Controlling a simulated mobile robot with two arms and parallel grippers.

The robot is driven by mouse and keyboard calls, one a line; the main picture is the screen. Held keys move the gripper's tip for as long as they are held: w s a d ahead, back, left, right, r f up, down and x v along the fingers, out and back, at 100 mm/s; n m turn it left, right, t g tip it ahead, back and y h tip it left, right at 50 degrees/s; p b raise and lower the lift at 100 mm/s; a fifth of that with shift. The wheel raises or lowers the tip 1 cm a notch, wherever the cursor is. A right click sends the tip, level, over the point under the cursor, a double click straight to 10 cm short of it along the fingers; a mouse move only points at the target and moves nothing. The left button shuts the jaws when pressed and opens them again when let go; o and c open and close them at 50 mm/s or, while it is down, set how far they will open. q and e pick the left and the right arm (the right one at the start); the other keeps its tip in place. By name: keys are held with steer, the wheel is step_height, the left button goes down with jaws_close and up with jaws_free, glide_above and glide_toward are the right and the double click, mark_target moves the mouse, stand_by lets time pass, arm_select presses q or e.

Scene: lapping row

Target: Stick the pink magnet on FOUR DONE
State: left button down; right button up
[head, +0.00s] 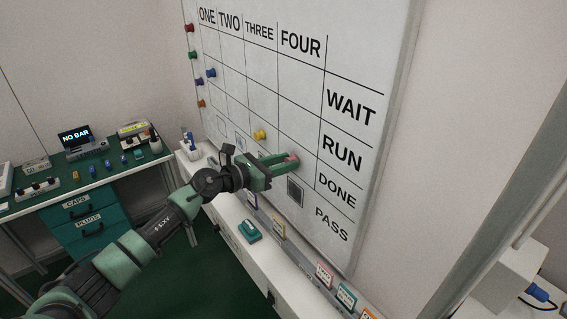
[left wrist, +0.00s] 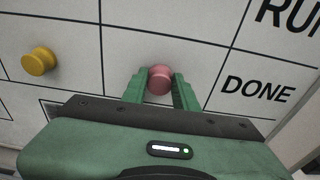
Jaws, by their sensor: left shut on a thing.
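The whiteboard (head: 300,90) carries a grid with columns ONE to FOUR and rows WAIT, RUN, DONE and PASS. My left gripper (head: 291,162) reaches to the board from the left and is shut on the pink magnet (head: 293,157). In the left wrist view the pink magnet (left wrist: 160,79) sits between the two green fingertips (left wrist: 160,82). It is in front of the cell just left of the DONE label (left wrist: 258,90), in the FOUR column. I cannot tell whether it touches the board. My right gripper is out of view.
A yellow magnet (head: 259,134) is on the board left of the gripper. A dark-framed square (head: 295,191) is just below the gripper. Several coloured magnets line the board's left edge. A white ledge (head: 228,222) with a green object (head: 249,231) and cards runs below.

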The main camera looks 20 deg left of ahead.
arm_select(q)
steer(key=c, duration=1)
jaws_free()
